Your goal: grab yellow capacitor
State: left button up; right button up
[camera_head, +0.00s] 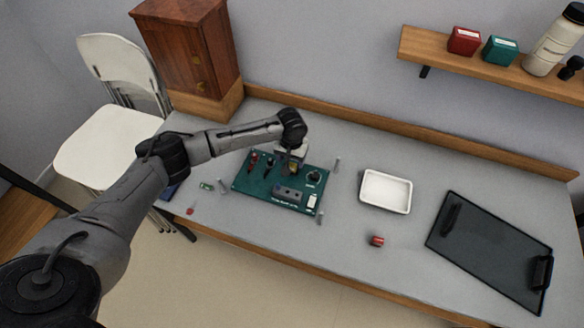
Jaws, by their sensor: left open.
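A small yellow part (293,169), which looks like the yellow capacitor, shows at the upper middle of the green circuit board (245,187). My left gripper (291,163) reaches in from the left and points down over the board's back edge. It is open, with its fingers at or just above the yellow part. The fingers partly hide the part, and I cannot tell whether they touch it. My right gripper is not in view.
Small loose parts lie around the board, including a red cylinder (376,241) and a green piece (206,186). A white tray (364,188) stands right of the board. A wooden cabinet (190,50) stands at the back left.

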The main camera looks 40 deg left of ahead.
aim_at(292, 168)
pick_arm(q)
notch_tip(292, 168, down, 4)
jog(key=shift+s+d+f+b, duration=0.1)
jog(key=shift+s+d+b, duration=0.05)
jog(key=shift+b, duration=0.4)
jog(key=shift+c, duration=0.4)
jog(key=c, duration=0.9)
